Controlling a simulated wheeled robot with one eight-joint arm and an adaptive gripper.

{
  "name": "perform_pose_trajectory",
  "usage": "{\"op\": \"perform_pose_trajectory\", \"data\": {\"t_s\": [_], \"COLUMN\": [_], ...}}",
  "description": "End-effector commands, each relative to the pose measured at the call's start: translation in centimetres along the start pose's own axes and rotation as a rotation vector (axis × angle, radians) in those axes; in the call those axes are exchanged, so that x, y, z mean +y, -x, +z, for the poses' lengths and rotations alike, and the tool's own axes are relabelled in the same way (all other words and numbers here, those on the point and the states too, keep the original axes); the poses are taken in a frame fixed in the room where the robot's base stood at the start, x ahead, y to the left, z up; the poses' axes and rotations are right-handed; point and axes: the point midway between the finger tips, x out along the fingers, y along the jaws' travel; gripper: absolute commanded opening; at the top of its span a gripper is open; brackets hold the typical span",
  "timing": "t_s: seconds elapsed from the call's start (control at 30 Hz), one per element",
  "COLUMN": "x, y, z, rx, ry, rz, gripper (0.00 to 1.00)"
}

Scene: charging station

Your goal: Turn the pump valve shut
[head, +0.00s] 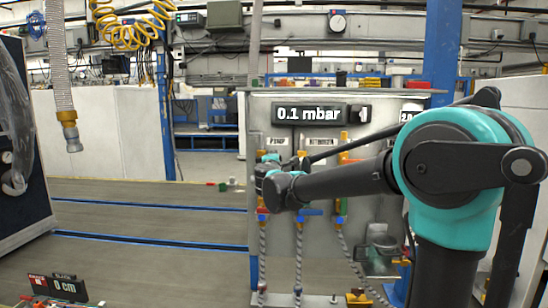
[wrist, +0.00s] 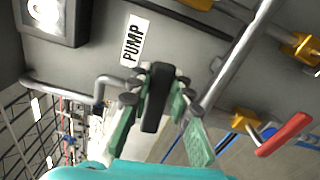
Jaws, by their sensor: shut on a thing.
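The PUMP label (head: 280,141) is on the grey panel (head: 375,185) in the head view, and it also shows in the wrist view (wrist: 134,40). My gripper (head: 268,172) is at the panel just below this label. In the wrist view its green-padded fingers (wrist: 155,92) stand on both sides of a dark upright bar, the pump valve's handle (wrist: 155,100), and are shut on it. My gripper and arm hide most of the valve in the head view.
A display (head: 322,114) on the panel reads 0.1 mbar. A valve with a red handle (wrist: 285,134) is at the right in the wrist view. Hoses (head: 298,250) hang below the panel. The floor left of the panel is mostly free.

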Motion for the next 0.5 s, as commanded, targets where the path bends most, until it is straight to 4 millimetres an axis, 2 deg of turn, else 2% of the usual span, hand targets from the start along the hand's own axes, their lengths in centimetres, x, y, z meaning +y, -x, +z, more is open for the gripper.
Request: {"op": "perform_pose_trajectory", "data": {"t_s": [0.2,0.5], "x": [-0.64,-0.92], "y": [0.03,0.03], "z": [0.01,-0.03], "rx": [-0.001,-0.001], "ry": [-0.093,-0.140], "rz": [0.000,0.000], "gripper": [0.00,0.00]}}
